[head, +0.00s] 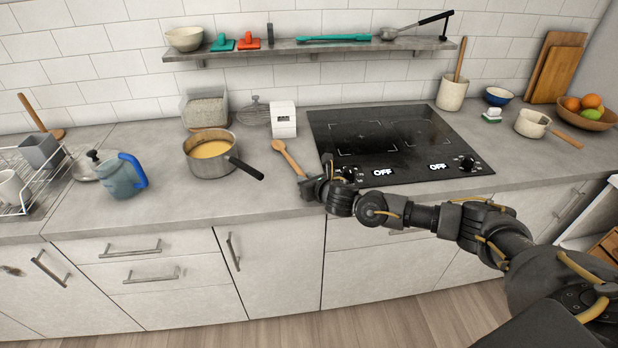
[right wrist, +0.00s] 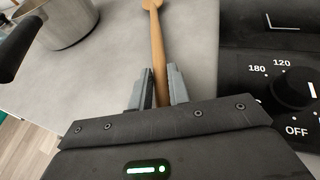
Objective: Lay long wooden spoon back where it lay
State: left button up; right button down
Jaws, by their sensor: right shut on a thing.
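The long wooden spoon (head: 288,156) shows in the head view between the saucepan and the hob, its bowl end pointing away toward the wall. My right gripper (head: 312,182) is shut on its handle end, low over the counter by the front left corner of the hob. In the right wrist view the spoon handle (right wrist: 158,55) runs between the two fingers of the right gripper (right wrist: 157,88). Whether the spoon touches the counter I cannot tell. My left gripper is not in view.
A saucepan (head: 209,168) of yellow soup stands left, its black handle pointing toward the spoon. The black hob (head: 385,140) with knobs is right. Bare counter (head: 265,200) lies in front.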

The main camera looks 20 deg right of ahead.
jog(key=shift+f, duration=0.1)
jog(key=c, duration=1.3)
grip_release()
jog(key=shift+o, duration=0.2)
jog(key=b+v, duration=0.2)
jog(key=v, duration=0.9)
jog(key=shift+b, duration=0.35)
jog(key=shift+a+f, duration=0.1)
